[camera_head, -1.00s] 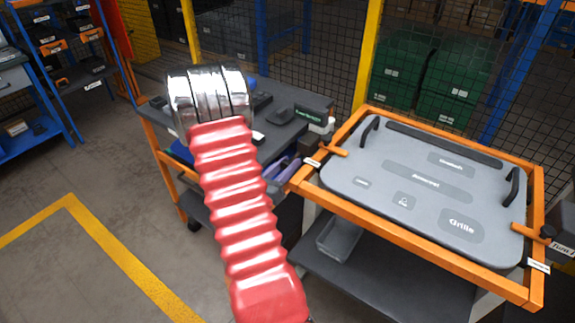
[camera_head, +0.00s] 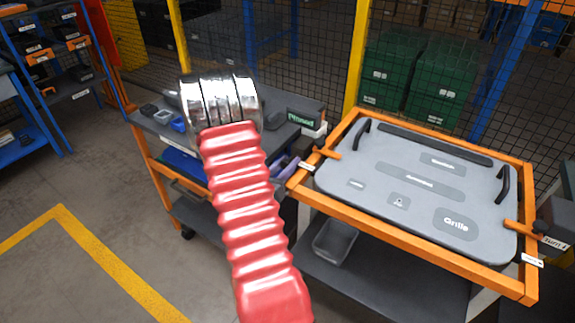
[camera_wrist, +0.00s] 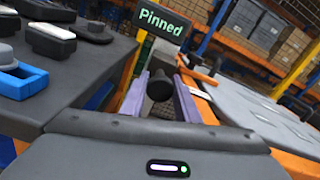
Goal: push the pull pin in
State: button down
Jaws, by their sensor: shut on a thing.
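The pull pin shows as a dark round knob (camera_wrist: 160,84) in the wrist view, between the two lavender fingers of my gripper (camera_wrist: 162,98). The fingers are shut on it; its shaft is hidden. Just above it, a dark sign (camera_wrist: 161,20) reads "Pinned" in green letters; it also shows in the head view (camera_head: 302,118). The knob cannot be made out there.
A grey panel (camera_head: 330,171) marked "Grille" lies in the orange frame (camera_head: 400,233) at the right. A dark-topped cart (camera_head: 150,122) with small parts stands at the left. A grey bin (camera_head: 335,240) sits below the frame. Mesh fencing stands behind; the floor at left is clear.

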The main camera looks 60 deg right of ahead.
jog(key=c, duration=1.6)
grip_release()
jog(key=shift+d, duration=0.1)
jog(key=a, duration=0.9)
jog(key=w+a, duration=0.1)
jog(key=a, duration=0.3)
jog(key=shift+w+a, duration=0.1)
jog(key=shift+a, duration=0.3)
